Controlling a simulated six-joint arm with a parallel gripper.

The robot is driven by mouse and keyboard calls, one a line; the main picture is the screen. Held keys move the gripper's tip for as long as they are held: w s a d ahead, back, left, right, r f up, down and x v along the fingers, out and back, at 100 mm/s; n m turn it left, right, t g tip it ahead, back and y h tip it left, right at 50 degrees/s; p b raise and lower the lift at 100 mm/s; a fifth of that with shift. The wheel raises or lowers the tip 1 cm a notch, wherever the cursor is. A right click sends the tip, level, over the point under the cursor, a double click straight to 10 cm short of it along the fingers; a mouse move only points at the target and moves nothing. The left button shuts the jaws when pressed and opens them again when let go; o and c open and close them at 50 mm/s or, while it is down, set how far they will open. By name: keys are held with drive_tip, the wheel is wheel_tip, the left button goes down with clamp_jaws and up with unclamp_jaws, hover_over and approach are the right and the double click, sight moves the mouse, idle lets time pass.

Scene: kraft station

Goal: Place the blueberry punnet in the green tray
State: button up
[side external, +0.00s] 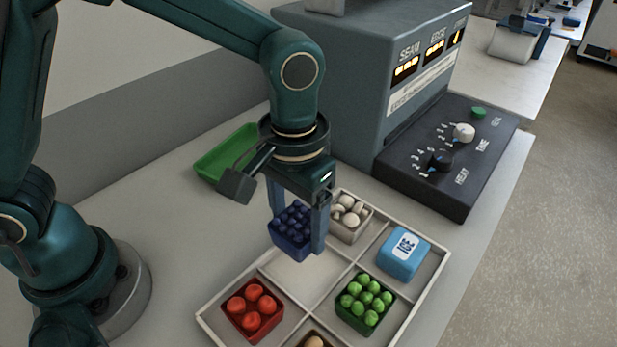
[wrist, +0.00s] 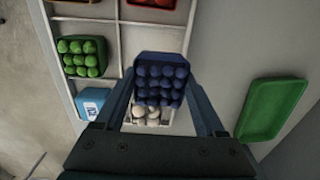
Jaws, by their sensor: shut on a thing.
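The blueberry punnet (side external: 291,229), a dark blue box of round berries, is held between the two fingers of my gripper (side external: 297,235). It hangs above an empty compartment of the white divided crate. In the wrist view the punnet (wrist: 160,80) sits between the fingers (wrist: 160,95) and partly hides the mushroom punnet behind it. The green tray (side external: 228,158) lies on the table behind my gripper, partly covered by my wrist. In the wrist view the whole green tray (wrist: 271,110) shows to the right of the punnet, and it is empty.
The white crate (side external: 212,317) holds a red tomato punnet (side external: 252,309), green punnet (side external: 363,302), mushroom punnet (side external: 349,216), blue ice box (side external: 404,254) and a partly cut-off brown item (side external: 314,342). A grey machine with a dark knob panel (side external: 447,160) stands behind right.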

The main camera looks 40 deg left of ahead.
drive_tip(key=w+a+r+m, duration=0.2)
drive_tip(key=w+a+r, duration=0.1)
drive_tip(key=a, duration=0.7)
drive_tip(key=w+a+r+m, duration=0.15)
drive_tip(key=a+r, duration=0.25)
drive_tip(key=a, duration=0.7)
drive_tip(key=s+a+f+n, duration=0.15)
drive_tip(key=a+n, duration=0.25)
drive_tip(key=a, duration=0.8)
hover_over(243, 159)
drive_tip(key=shift+m, duration=0.25)
wheel_tip(243, 159, down, 7)
drive_tip(key=shift+r, duration=0.2)
drive_tip(key=shift+f, duration=2)
drive_tip(key=shift+f, duration=0.15)
drive_tip(key=o, duration=1.2)
drive_tip(key=shift+o, duration=0.2)
